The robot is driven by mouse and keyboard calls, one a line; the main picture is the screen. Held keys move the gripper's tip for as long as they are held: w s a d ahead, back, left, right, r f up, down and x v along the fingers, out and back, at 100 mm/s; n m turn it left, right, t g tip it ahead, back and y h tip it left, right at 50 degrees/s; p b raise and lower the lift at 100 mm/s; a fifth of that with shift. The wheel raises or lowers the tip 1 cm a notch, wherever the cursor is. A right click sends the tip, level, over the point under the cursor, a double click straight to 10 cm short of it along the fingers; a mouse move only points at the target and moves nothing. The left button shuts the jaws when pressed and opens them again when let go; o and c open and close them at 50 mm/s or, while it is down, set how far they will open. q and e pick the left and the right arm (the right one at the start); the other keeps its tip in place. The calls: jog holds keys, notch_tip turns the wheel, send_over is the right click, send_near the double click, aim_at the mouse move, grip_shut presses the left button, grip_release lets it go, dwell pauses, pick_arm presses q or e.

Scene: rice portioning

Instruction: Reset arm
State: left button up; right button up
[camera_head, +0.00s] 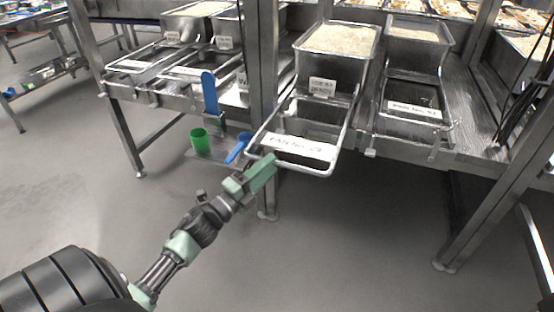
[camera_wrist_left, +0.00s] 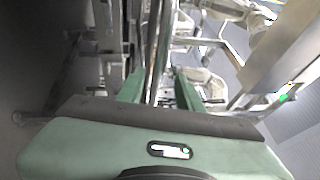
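My left gripper (camera_head: 268,166) is in the middle of the head view, in front of the steel rack and near the front edge of a labelled tray (camera_head: 292,149). In the left wrist view its two green fingers (camera_wrist_left: 158,90) stand apart, with nothing seen held between them. My left arm reaches up to it from the lower left. My right gripper is not in view.
Steel bins of rice (camera_head: 340,40) stand on the rack above labelled trays. A blue paddle-shaped tool (camera_head: 209,93), a green cup (camera_head: 199,141) and another blue utensil (camera_head: 237,148) are just left of the gripper. The grey floor (camera_head: 350,240) in front is clear.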

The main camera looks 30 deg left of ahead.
pick_arm(q)
jog(key=v, duration=0.2)
jog(key=shift+s+a, duration=0.1)
jog(key=shift+s, duration=0.25)
